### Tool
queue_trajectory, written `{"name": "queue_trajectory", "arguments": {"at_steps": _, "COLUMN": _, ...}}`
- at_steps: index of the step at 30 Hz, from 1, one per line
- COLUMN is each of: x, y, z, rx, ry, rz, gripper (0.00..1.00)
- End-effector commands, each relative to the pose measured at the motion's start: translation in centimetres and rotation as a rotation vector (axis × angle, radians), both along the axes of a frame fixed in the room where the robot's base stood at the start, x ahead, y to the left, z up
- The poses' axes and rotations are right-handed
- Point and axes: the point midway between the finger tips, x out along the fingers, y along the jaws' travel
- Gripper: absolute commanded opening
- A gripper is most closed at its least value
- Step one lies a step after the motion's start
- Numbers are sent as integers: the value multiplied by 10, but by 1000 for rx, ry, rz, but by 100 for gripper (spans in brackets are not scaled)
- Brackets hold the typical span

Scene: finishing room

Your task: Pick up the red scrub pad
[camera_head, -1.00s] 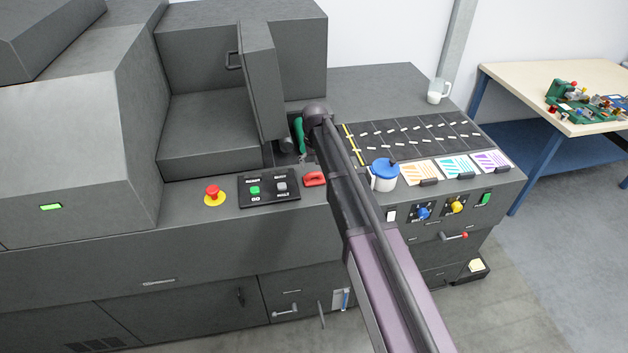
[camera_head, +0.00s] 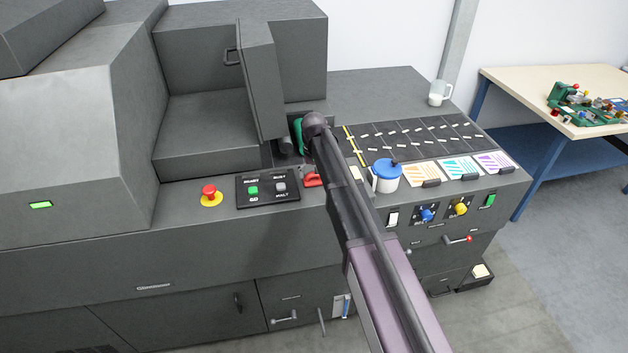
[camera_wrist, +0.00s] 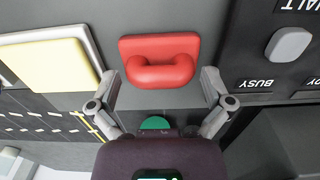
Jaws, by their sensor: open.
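The red scrub pad (camera_head: 313,180) lies on the grey machine top, just right of the black button panel. In the wrist view the red pad (camera_wrist: 160,60) shows a flat base with a raised loop handle. My gripper (camera_wrist: 160,84) is open, with one finger on each side of the pad's near part. Nothing is between the fingers' grip, and I cannot tell if they touch the pad. In the head view my arm hides the gripper's fingers.
The button panel (camera_head: 268,190) and a red stop button (camera_head: 209,193) are left of the pad. A blue-lidded jar (camera_head: 386,179) stands to the right. A yellow pad on a white block (camera_wrist: 50,66) lies beside the red pad. A green object (camera_wrist: 155,123) is near my gripper.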

Motion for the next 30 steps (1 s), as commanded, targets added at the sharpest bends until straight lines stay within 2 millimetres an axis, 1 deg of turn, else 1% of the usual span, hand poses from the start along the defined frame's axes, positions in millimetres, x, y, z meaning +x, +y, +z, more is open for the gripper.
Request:
{"name": "queue_trajectory", "arguments": {"at_steps": 9, "x": 0, "y": 0, "z": 0, "rx": 0, "ry": 0, "rz": 0, "gripper": 100}}
{"name": "queue_trajectory", "arguments": {"at_steps": 10, "x": 0, "y": 0, "z": 0, "rx": 0, "ry": 0, "rz": 0, "gripper": 97}}
{"name": "queue_trajectory", "arguments": {"at_steps": 11, "x": 0, "y": 0, "z": 0, "rx": 0, "ry": 0, "rz": 0, "gripper": 88}}
{"name": "queue_trajectory", "arguments": {"at_steps": 12, "x": 0, "y": 0, "z": 0, "rx": 0, "ry": 0, "rz": 0, "gripper": 76}}
{"name": "queue_trajectory", "arguments": {"at_steps": 14, "x": 0, "y": 0, "z": 0, "rx": 0, "ry": 0, "rz": 0, "gripper": 58}}
{"name": "queue_trajectory", "arguments": {"at_steps": 15, "x": 0, "y": 0, "z": 0, "rx": 0, "ry": 0, "rz": 0, "gripper": 46}}
{"name": "queue_trajectory", "arguments": {"at_steps": 16, "x": 0, "y": 0, "z": 0, "rx": 0, "ry": 0, "rz": 0, "gripper": 40}}
{"name": "queue_trajectory", "arguments": {"at_steps": 17, "x": 0, "y": 0, "z": 0, "rx": 0, "ry": 0, "rz": 0, "gripper": 39}}
{"name": "queue_trajectory", "arguments": {"at_steps": 18, "x": 0, "y": 0, "z": 0, "rx": 0, "ry": 0, "rz": 0, "gripper": 32}}
{"name": "queue_trajectory", "arguments": {"at_steps": 30, "x": 0, "y": 0, "z": 3, "rx": 0, "ry": 0, "rz": 0, "gripper": 31}}
